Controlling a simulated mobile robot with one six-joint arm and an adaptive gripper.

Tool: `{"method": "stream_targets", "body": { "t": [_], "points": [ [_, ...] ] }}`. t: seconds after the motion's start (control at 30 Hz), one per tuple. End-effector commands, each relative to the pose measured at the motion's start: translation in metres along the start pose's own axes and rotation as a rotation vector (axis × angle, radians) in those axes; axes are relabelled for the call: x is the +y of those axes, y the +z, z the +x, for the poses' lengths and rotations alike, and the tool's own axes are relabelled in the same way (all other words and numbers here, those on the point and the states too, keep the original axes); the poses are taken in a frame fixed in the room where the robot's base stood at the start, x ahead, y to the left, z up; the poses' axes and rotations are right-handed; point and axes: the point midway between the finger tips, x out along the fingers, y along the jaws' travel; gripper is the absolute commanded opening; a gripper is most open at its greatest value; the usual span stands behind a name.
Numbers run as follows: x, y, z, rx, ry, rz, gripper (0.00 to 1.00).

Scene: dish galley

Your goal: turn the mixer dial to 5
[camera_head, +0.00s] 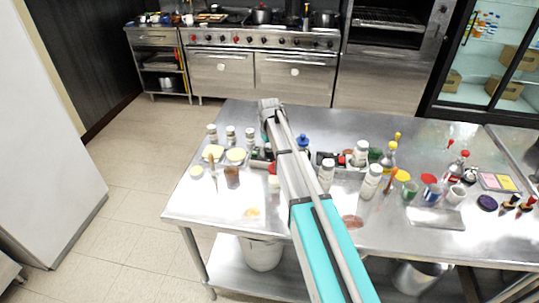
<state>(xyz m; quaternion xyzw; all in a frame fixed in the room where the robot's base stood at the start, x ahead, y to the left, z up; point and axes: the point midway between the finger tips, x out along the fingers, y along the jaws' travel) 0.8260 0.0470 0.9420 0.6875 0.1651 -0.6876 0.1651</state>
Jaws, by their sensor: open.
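I cannot make out a mixer or its numbered dial in the head view. My arm reaches from the bottom edge up over the steel table (205,196), with its teal and grey links in front of the table's middle. My gripper cannot be made out; the far end of the arm shows above the table's back edge, and no fingers can be seen there. The arm hides part of the tabletop behind it.
Several shakers, bottles and cups crowd the table, including a white shaker (371,182). A stove (262,62) with a row of knobs stands behind, with a glass-door fridge (493,65) at right. The floor (130,185) at left is clear.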

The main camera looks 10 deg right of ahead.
Motion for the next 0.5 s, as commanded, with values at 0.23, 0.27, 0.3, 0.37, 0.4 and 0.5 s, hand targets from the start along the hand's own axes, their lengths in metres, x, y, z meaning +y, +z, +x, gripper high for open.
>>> {"method": "stream_targets", "body": {
  "t": [0.23,0.27,0.3,0.37,0.4,0.5],
  "points": [
    [0.0000,0.0000,0.0062,0.000,0.000,0.000,0.78],
    [0.0000,0.0000,0.0062,0.000,0.000,0.000,0.78],
    [0.0000,0.0000,0.0062,0.000,0.000,0.000,0.78],
    [0.0000,-0.0001,0.0060,0.000,0.000,0.000,0.78],
    [0.0000,-0.0001,0.0059,0.000,0.000,0.000,0.78],
    [0.0000,0.0000,0.0059,0.000,0.000,0.000,0.78]
  ]
}}
